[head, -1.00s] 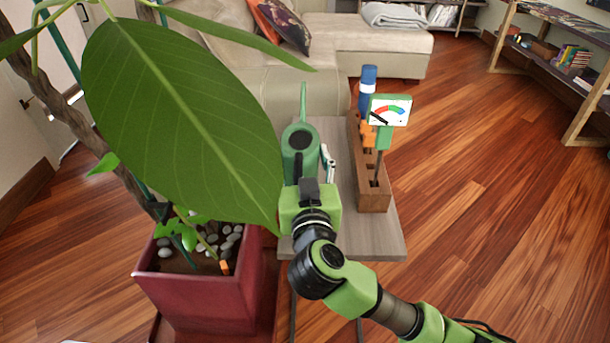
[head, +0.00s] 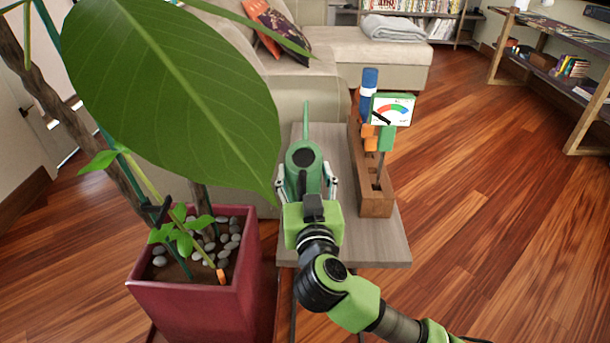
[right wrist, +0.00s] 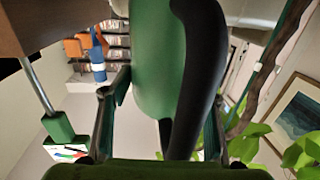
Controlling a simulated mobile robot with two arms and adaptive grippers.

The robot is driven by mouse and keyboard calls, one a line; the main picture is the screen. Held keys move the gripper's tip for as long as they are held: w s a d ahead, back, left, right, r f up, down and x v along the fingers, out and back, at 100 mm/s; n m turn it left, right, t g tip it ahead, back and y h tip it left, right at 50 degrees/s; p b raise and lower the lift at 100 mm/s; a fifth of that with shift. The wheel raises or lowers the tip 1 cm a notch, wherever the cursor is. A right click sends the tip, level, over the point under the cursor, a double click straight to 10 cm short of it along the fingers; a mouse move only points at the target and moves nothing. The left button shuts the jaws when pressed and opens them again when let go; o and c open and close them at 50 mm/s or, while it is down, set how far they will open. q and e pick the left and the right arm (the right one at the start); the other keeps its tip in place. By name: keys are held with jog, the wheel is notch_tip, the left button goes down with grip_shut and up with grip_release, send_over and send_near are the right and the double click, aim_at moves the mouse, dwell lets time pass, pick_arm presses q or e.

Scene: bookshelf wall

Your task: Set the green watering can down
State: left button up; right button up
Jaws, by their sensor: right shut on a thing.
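The green watering can (head: 303,158) is over the grey side table (head: 372,248), left of the wooden tool box. Its spout points away from me. My right gripper (head: 306,184) is behind it, with one finger on each side, and is shut on it. In the right wrist view the can's green body (right wrist: 155,60) and black handle (right wrist: 196,80) lie between the fingers of my right gripper (right wrist: 168,92). The can's base is hidden, so I cannot tell whether it touches the table. My left gripper is not in view.
The wooden tool box (head: 376,200) stands on the table's right side, holding a meter (head: 391,110) and blue and orange tools. A large plant leaf (head: 170,95) hangs left of the can, above a red planter (head: 200,300). A sofa (head: 330,60) stands behind the table.

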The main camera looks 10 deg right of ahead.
jog(key=shift+r, duration=0.15)
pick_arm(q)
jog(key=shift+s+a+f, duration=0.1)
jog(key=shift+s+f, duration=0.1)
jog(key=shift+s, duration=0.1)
pick_arm(e)
jog(key=o, duration=1.2)
jog(key=shift+f, duration=0.2)
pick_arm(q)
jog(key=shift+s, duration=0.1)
